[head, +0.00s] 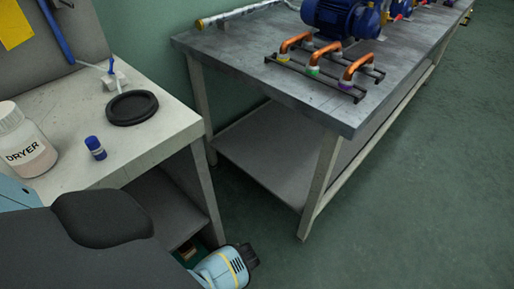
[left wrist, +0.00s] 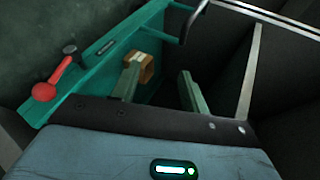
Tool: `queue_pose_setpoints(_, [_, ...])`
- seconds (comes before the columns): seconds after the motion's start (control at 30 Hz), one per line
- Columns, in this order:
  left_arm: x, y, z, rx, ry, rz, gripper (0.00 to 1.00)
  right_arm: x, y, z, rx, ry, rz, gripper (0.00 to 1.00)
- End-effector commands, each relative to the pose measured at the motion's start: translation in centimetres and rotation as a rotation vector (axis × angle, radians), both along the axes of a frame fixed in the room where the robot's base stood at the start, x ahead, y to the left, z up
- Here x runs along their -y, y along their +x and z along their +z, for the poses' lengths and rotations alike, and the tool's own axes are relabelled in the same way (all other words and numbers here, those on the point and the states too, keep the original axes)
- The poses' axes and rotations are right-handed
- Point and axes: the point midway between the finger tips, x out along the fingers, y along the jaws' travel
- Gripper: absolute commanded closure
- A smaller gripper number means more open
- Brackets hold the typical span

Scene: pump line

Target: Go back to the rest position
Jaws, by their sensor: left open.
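My left gripper (left wrist: 158,75) shows in the left wrist view, its two green fingers apart with nothing between them. Its fingers point toward a teal tray or frame (left wrist: 105,47). A small brown block (left wrist: 146,67) with a pale top sits just beyond the left finger; I cannot tell whether they touch. In the head view a light blue arm link of mine with a yellow stripe is low in the picture, beside the near bench; its gripper cannot be made out there. My right gripper is in neither view.
A grey metal table (head: 220,50) carries copper pipes (head: 328,66) and a blue motor (head: 335,17). The green floor (head: 420,190) at right is clear.

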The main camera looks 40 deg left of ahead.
Motion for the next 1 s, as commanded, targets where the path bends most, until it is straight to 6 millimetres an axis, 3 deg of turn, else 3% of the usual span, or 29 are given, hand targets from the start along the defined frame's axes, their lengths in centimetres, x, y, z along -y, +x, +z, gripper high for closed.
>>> queue_pose_setpoints(0.33, [-1.1, -3.7, 0.9, 0.130, -0.179, -0.112, 0.55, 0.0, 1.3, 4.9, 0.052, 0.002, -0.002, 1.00])
queue_pose_setpoints(0.57, [-1.4, -7.1, 2.8, 0.275, -0.370, -0.286, 0.55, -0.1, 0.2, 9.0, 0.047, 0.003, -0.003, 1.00])
queue_pose_setpoints(0.77, [-0.4, -9.6, 6.6, 0.436, -0.552, -0.514, 0.55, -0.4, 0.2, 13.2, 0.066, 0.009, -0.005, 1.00])
queue_pose_setpoints(0.87, [0.6, -10.4, 9.5, 0.520, -0.631, -0.639, 0.55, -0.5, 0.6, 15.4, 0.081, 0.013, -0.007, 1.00])
queue_pose_setpoints(1.0, [2.7, -10.8, 14.8, 0.650, -0.723, -0.824, 0.55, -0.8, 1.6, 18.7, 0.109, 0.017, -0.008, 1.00])
